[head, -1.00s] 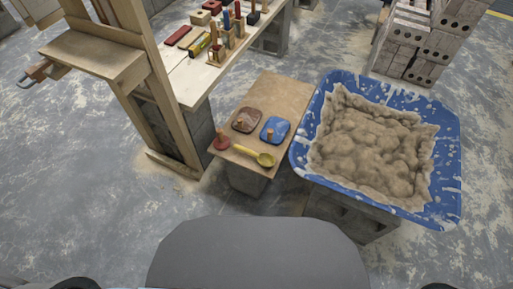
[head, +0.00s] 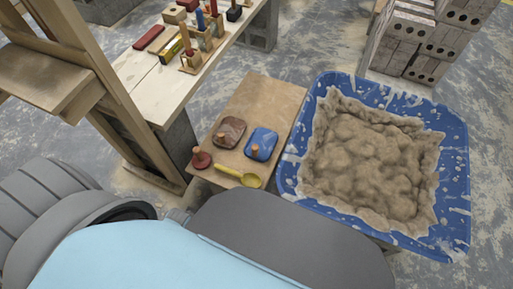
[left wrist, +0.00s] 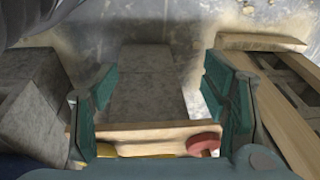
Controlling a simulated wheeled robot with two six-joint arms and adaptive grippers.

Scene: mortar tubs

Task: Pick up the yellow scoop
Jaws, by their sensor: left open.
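The yellow scoop (head: 238,176) lies at the near edge of a small wooden board (head: 262,97), its handle to the left and bowl to the right. In the left wrist view, slivers of yellow (left wrist: 172,155) show low in the picture, mostly hidden by my gripper's body. My left gripper (left wrist: 160,85) has its teal fingers wide apart with nothing between their tips. The board's edge and a red disc-shaped tool (left wrist: 205,143) show low in that view. In the head view my left arm hides this gripper. My right gripper is not in view.
The red tool (head: 201,158) lies just left of the scoop. A brown float (head: 229,132) and a blue float (head: 261,144) lie behind it. A blue tub of mortar (head: 456,160) stands close on the right. A wooden frame (head: 95,75) and a tool table (head: 140,88) stand left.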

